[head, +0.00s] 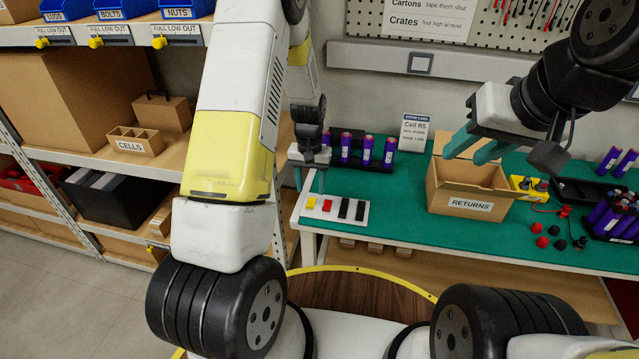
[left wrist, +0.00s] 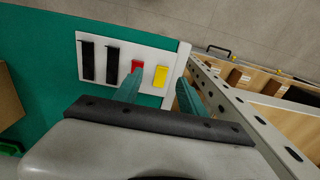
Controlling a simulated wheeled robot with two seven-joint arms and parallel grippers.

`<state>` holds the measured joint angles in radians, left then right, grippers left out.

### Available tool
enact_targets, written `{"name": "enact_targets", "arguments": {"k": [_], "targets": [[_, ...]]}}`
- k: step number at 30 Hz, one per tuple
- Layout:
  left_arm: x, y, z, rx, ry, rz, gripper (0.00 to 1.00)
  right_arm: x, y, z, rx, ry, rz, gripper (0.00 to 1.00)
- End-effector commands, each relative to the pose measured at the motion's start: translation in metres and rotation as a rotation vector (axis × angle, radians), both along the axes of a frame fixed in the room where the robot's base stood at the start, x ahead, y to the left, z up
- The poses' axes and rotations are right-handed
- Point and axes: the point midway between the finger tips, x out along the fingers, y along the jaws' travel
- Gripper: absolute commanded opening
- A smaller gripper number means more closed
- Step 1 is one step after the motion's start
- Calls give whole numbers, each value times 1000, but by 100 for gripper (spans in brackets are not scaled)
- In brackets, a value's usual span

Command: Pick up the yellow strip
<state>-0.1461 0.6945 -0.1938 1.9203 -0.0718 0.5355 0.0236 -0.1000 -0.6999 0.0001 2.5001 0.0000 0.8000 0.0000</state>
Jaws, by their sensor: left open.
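The yellow strip (head: 311,203) lies at the left end of a white board (head: 337,219) on the green table, beside a red strip (head: 327,205) and two black strips (head: 345,208). In the left wrist view the yellow strip (left wrist: 160,76) shows between and beyond the fingertips. My left gripper (head: 310,182) is open and empty, just above the board; it also shows in the left wrist view (left wrist: 157,85). My right gripper (head: 465,150) is above the returns box, with its two fingers apart and nothing visible between them.
The cardboard returns box (head: 468,206) stands on the green table (head: 405,235). Purple cells in a black holder (head: 370,160) stand behind the board. A shelf upright (left wrist: 230,105) runs close beside the left gripper. Red and black caps (head: 542,242) lie to the right.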

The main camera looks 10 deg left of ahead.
Motion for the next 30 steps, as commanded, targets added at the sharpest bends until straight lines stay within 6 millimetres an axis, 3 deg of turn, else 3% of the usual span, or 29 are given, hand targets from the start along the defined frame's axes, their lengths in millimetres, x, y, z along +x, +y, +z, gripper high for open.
{"name": "enact_targets", "arguments": {"k": [15,25,30], "targets": [[3,7,-66,0,4,0,48,0,0,0,0,0,0,36],[4,7,-74,0,1,0,48,0,0,0,0,0,0,36],[3,7,-74,0,1,0,17,0,0,0,0,0,0,36]]}}
